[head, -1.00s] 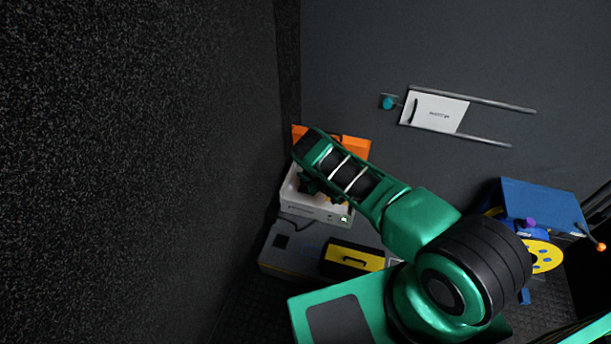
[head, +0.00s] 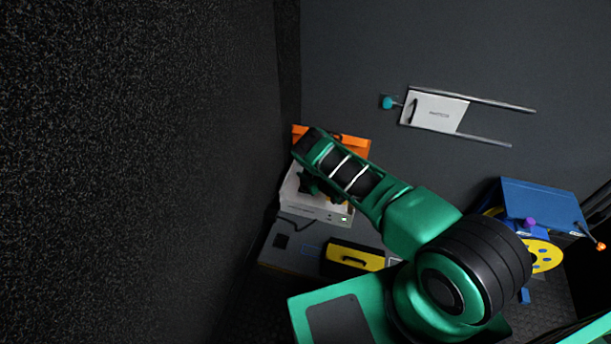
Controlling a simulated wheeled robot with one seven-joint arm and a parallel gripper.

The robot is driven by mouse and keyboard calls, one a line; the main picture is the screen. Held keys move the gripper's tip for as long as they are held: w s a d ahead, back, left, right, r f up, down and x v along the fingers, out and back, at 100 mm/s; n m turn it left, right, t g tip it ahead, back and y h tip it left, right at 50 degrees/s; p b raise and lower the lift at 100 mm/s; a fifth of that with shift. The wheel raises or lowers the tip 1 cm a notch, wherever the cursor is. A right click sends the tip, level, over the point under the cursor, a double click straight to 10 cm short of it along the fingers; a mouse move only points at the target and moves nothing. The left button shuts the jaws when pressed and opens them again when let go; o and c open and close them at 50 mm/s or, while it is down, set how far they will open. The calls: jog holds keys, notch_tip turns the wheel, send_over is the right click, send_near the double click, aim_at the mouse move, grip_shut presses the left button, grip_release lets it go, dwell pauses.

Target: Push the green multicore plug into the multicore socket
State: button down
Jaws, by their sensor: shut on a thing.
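My gripper (head: 308,184) shows only as a small dark shape below the end of my green arm, over the left part of a white box (head: 312,211). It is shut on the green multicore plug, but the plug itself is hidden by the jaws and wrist. I cannot make out the multicore socket. I cannot tell whether the plug touches it.
An orange case (head: 356,146) stands behind the white box. A yellow case (head: 352,256) lies in front on a grey surface (head: 281,260). A dark wall rises close on the left. A blue box (head: 540,205) and yellow reel (head: 545,256) stand at right.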

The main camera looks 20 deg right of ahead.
jog(key=shift+f, duration=1.35)
dwell(0.3)
jog(key=c, duration=1.3)
grip_release()
jog(key=shift+o, duration=0.2)
jog(key=shift+s, duration=0.15)
jog(key=v, duration=1)
jog(key=shift+s, duration=0.15)
jog(key=shift+d, duration=0.1)
